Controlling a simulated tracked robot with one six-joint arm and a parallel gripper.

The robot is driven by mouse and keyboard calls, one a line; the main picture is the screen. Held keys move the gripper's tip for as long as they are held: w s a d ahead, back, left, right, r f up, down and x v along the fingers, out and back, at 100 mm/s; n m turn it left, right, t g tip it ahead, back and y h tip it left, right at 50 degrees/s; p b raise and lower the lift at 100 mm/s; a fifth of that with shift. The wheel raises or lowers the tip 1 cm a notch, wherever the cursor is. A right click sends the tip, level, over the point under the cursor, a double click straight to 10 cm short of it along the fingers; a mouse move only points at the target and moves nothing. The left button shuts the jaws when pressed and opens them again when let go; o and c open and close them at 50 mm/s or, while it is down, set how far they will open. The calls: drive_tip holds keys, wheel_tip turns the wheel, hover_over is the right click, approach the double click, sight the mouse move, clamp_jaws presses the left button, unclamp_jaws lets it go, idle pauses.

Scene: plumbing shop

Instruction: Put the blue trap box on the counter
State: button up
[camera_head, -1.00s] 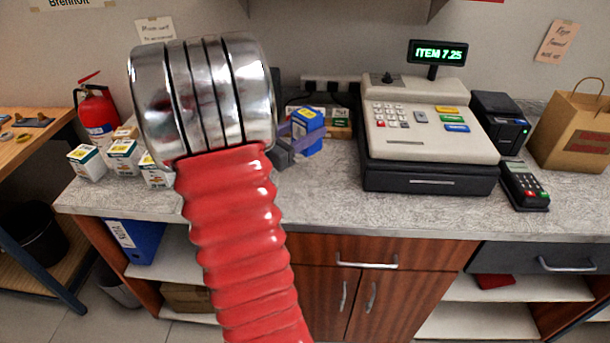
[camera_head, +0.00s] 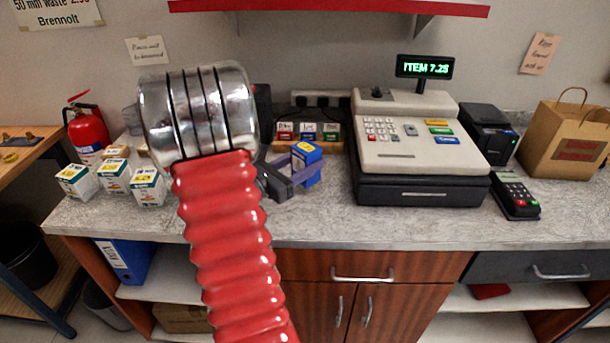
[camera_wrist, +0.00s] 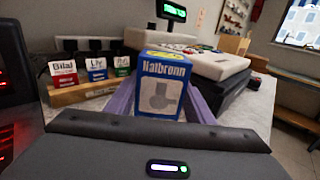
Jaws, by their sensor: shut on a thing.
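The blue trap box (camera_head: 307,163) has a yellow top patch and shows between the purple fingers of my gripper (camera_head: 294,168), left of the cash register. The counter (camera_head: 330,218) is grey and speckled and lies below the box.
The cash register (camera_head: 415,145) stands right of the box, with a card reader (camera_head: 515,195) and paper bag (camera_head: 568,140) beyond. A wooden rack of labelled cards (camera_head: 308,133) is behind. Several white boxes (camera_head: 115,176) stand at the left. The counter front is clear.

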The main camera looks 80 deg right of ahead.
drive_tip(key=shift+f, duration=0.25)
drive_tip(key=shift+f, duration=1.95)
drive_tip(key=o, duration=1.2)
drive_tip(key=shift+f, duration=0.15)
drive_tip(key=shift+w+a, duration=0.1)
drive_tip(key=shift+a, duration=0.05)
drive_tip(key=v, duration=1.1)
drive_tip(key=shift+w+a, duration=0.15)
drive_tip(key=shift+a, duration=0.2)
